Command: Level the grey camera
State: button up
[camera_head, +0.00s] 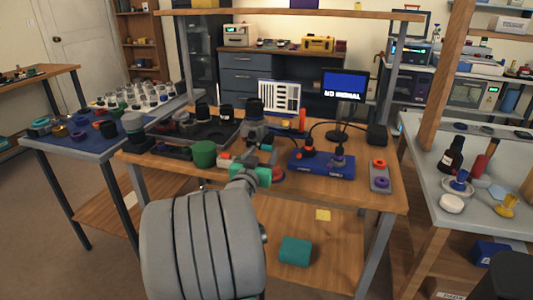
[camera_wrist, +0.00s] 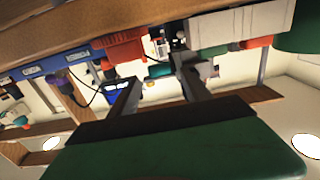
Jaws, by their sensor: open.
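The thing I take for the grey camera (camera_head: 254,128) stands near the middle of the wooden bench, with a dark round part on top. I cannot tell its tilt. A pale grey block (camera_wrist: 240,25) and a red part (camera_wrist: 120,45) are close beyond the fingertips. I cannot tell whether the fingers touch anything.
A dark green cup (camera_head: 203,154) stands left of my gripper. A blue stand (camera_head: 322,165) and a grey block with red and purple knobs (camera_head: 380,178) are to the right. A monitor (camera_head: 343,85) stands behind. Dark trays with lenses fill the bench's left side.

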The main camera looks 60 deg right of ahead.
aim_at(267, 148)
jog(key=d, duration=0.4)
jog(key=shift+w+d, duration=0.1)
jog(key=shift+w, duration=0.25)
jog(key=c, duration=0.6)
jog(key=shift+f, duration=0.1)
grip_shut()
jog(key=shift+s, duration=0.15)
